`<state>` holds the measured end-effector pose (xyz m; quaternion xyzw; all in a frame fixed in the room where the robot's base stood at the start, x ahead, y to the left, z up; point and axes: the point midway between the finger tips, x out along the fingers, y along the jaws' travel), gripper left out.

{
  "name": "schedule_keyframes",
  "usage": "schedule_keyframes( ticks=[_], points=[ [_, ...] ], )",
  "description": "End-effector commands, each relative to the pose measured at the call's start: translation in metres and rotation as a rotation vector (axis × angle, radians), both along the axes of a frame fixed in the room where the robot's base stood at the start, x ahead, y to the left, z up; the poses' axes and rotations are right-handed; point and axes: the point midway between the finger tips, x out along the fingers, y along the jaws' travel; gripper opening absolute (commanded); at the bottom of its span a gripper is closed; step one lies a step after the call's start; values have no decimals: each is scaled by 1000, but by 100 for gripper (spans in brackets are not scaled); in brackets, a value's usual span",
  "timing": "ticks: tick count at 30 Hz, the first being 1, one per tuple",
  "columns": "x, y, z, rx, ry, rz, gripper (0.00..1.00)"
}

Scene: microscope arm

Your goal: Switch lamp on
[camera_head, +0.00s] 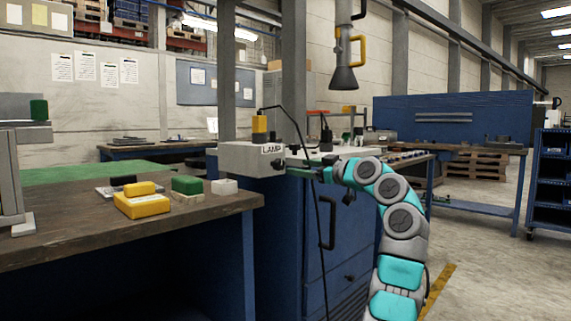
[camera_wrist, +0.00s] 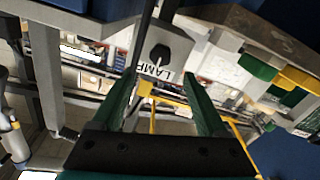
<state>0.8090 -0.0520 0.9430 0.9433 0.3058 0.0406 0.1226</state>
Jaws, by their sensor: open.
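The lamp box (camera_head: 236,158) is a light grey box marked LAMP on the blue cabinet, with a dark knob (camera_head: 278,164) on its front. In the wrist view the box (camera_wrist: 178,42) and its label are upside down. There the knob (camera_wrist: 159,53) lies in line with the gap between my fingers, a little beyond their tips. My gripper (camera_wrist: 158,78) has green fingers, spread apart with nothing held. In the head view my gripper (camera_head: 302,166) is close to the box's front, just right of the knob. I cannot tell whether it touches.
A wooden bench (camera_head: 130,232) at left holds a yellow block (camera_head: 142,206), a green block (camera_head: 187,185) and a white block (camera_head: 224,187). A black cable hangs in front of the blue cabinet (camera_head: 345,235). Open floor lies to the right.

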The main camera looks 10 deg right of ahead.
Motion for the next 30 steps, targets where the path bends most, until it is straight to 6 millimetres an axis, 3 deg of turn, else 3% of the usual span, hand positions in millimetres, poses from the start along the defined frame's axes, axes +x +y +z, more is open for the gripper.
schedule_keyframes(
  ticks=[18,30],
  points=[
    [58,43,-1,-1,1,3,76],
    [63,46,-1,-3,-2,1,76]
  ],
)
